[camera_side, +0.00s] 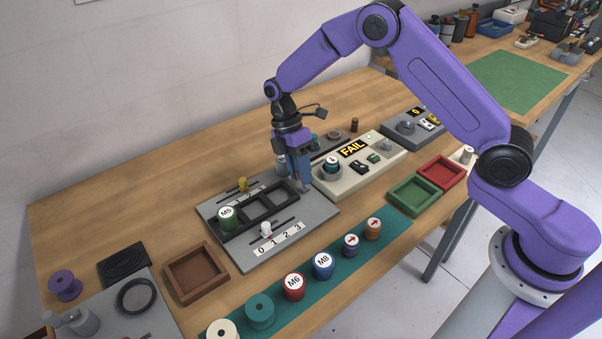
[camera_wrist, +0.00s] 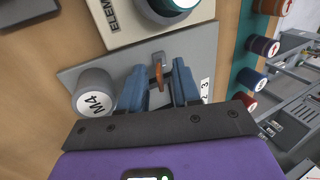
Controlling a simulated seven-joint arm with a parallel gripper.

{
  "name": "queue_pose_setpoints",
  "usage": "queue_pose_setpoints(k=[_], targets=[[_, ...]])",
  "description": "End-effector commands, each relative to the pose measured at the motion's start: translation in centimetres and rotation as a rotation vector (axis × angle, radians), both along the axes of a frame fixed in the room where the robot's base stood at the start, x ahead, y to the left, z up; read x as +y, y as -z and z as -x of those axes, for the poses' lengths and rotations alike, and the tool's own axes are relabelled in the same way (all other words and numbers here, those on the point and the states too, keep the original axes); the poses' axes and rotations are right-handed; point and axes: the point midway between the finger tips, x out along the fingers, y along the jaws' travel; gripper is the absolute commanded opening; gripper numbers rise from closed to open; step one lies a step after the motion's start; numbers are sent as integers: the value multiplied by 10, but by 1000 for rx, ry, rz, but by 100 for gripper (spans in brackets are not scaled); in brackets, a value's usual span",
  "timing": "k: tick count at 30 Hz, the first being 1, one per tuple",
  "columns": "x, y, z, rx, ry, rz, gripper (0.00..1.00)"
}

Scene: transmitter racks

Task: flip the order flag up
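In the wrist view a small orange-brown flag-like piece (camera_wrist: 158,73), probably the order flag, stands on a grey plate (camera_wrist: 70,76) near a small metal bracket. My gripper (camera_wrist: 159,66) has its two blue fingers on either side of this piece, with a gap visible between them. In the side view my gripper (camera_side: 304,184) points down at the far right corner of the grey plate (camera_side: 240,257). The flag is hidden there behind the fingers. I cannot tell the flag's exact tilt or whether a finger touches it.
A grey M4 cylinder (camera_wrist: 95,93) stands close beside the left finger. The cream FAIL box (camera_side: 373,172) is just right of my gripper. A dark slotted frame (camera_side: 268,203) holds a green M5 cylinder (camera_side: 228,220). Several labelled cylinders line a teal strip (camera_side: 395,222) in front.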

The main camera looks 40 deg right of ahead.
Motion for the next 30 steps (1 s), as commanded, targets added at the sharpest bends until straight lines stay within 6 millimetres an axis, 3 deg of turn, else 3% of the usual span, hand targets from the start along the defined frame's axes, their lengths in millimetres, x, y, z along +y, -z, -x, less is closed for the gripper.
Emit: queue_pose_setpoints(k=[13,16,30], targets=[[0,9,4,0,0,0,32],[0,9,4,-1,0,0,0],[0,7,9,-114,-2,2,0]])
